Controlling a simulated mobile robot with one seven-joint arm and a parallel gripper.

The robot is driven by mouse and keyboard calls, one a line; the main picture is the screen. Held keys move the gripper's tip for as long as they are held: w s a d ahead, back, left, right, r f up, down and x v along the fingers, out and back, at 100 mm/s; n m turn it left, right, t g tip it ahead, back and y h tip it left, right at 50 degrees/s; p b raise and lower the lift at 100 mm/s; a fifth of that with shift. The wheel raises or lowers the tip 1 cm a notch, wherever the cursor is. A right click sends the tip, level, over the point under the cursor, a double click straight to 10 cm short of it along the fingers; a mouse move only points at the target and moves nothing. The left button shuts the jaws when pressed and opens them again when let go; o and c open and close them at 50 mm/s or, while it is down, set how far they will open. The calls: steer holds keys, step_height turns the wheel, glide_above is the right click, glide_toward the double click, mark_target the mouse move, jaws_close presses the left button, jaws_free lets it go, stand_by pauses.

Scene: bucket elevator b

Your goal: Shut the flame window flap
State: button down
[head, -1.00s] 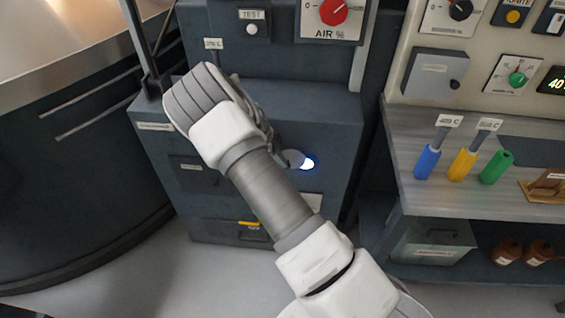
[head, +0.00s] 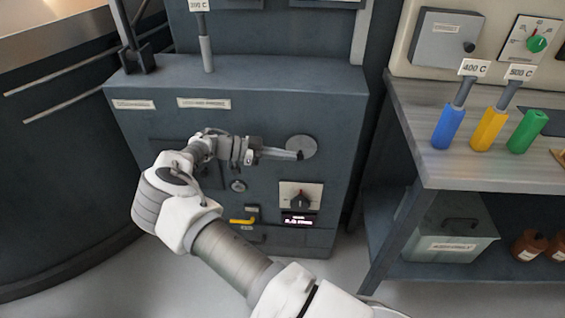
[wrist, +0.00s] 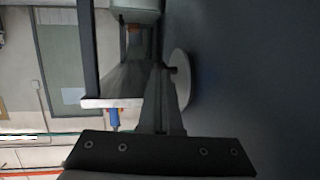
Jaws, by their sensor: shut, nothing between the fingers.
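The flame window flap (head: 303,147) is a round grey disc on the front of the dark blue cabinet (head: 345,120). It looks flat against the front, and no glow shows around it. In the wrist view the disc (wrist: 181,82) stands just right of my fingers, edge-on. My gripper (head: 299,155) is shut and empty, its tips at the disc's lower left part. It also shows in the wrist view (wrist: 160,68). I cannot tell if the tips touch the disc. The window behind the flap is hidden.
A dial (head: 300,197) with a small display sits below the flap, and a yellow handle (head: 242,220) lower left. A bench (head: 430,165) with blue, yellow and green holders stands right. A post (head: 206,50) rises from the cabinet top.

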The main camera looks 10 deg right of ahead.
steer(key=shift+s+d+f+h+b, duration=0.15)
steer(key=shift+d+f+h+b, duration=0.25)
steer(key=shift+h+b, duration=0.45)
steer(key=shift+r, duration=0.1)
